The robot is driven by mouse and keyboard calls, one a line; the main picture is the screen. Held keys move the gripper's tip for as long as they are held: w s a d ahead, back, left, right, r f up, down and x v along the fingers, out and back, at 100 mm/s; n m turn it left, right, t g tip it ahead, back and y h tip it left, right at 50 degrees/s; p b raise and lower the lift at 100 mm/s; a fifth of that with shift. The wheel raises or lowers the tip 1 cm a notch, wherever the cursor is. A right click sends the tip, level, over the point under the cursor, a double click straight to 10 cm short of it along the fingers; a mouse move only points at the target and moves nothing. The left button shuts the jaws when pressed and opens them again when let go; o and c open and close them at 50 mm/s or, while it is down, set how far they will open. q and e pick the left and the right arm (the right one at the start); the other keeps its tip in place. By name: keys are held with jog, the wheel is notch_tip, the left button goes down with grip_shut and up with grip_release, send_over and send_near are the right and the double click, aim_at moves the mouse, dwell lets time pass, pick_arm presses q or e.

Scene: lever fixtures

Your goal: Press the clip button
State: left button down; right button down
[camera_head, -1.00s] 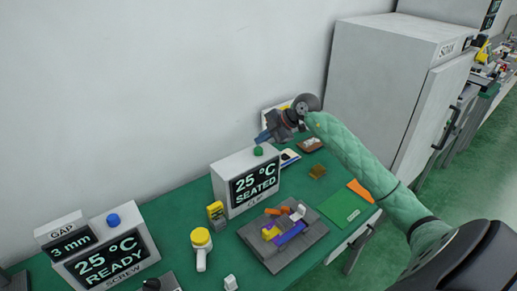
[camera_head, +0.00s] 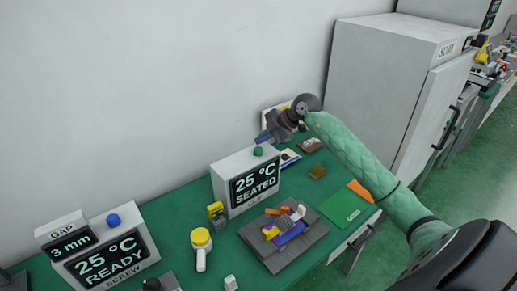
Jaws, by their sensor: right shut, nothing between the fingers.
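The clip box (camera_head: 246,182) is a white unit with a dark screen reading "25 °C SEATED". It stands on the green table against the wall. Its green clip button (camera_head: 258,151) is on its top. My right gripper (camera_head: 262,136) is shut and empty. In the picture its tip is just above the green button, with a small gap between them; I cannot tell the true distance in depth. My left gripper is not in view.
A screw box (camera_head: 108,252) with a blue button (camera_head: 113,220) stands at the left. A grey fixture (camera_head: 284,240) with coloured parts sits in front of the clip box. A yellow-topped lever (camera_head: 201,243) stands near. A grey cabinet (camera_head: 382,85) is behind my right arm.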

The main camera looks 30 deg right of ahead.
jog(key=shift+f, duration=0.15)
dwell(0.4)
jog(key=shift+f, duration=0.25)
jog(key=shift+f+b, duration=0.3)
jog(key=shift+f, duration=0.25)
dwell(1.2)
jog(key=shift+r+p, duration=0.7)
jog(key=shift+r, duration=0.3)
jog(key=shift+r, duration=0.15)
jog(key=shift+r+p, duration=1.5)
jog(key=shift+r, duration=0.85)
